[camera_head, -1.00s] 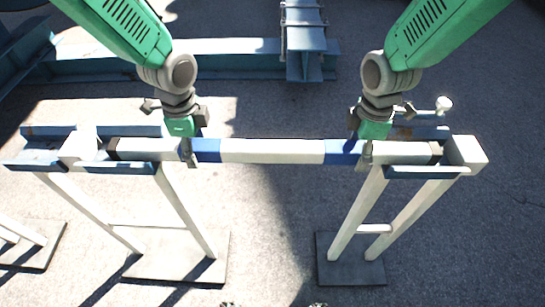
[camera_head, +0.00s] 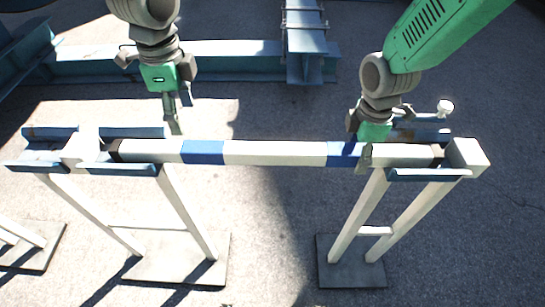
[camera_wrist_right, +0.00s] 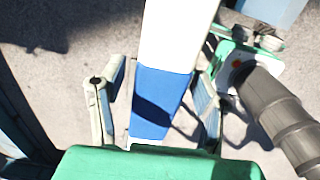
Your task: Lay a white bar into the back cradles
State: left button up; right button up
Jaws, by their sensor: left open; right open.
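The white bar (camera_head: 275,153) with two blue bands and dark ends lies level across two stands in the head view. Its left end rests at the left cradle (camera_head: 120,169) and its right end at the right cradle (camera_head: 428,174). My left gripper (camera_head: 174,125) is open and empty, raised above and behind the bar near the left blue band. My right gripper (camera_head: 362,160) is open at the right blue band. In the right wrist view its fingers (camera_wrist_right: 155,108) stand on both sides of the blue band (camera_wrist_right: 158,95), with gaps visible.
White stand legs (camera_head: 187,210) rise from flat base plates (camera_head: 350,262). White end blocks (camera_head: 466,154) stand at the outer ends of the cradles. Blue steel beams (camera_head: 225,62) lie on the ground behind. The ground between the stands is clear.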

jog(key=shift+a+r, duration=0.1)
jog(key=shift+r, duration=0.15)
jog(key=r, duration=1)
jog(key=shift+d+r, duration=0.1)
jog(key=shift+d, duration=0.3)
jog(key=shift+a+r, duration=0.25)
jog(key=shift+r, duration=0.35)
jog(key=shift+d, duration=0.1)
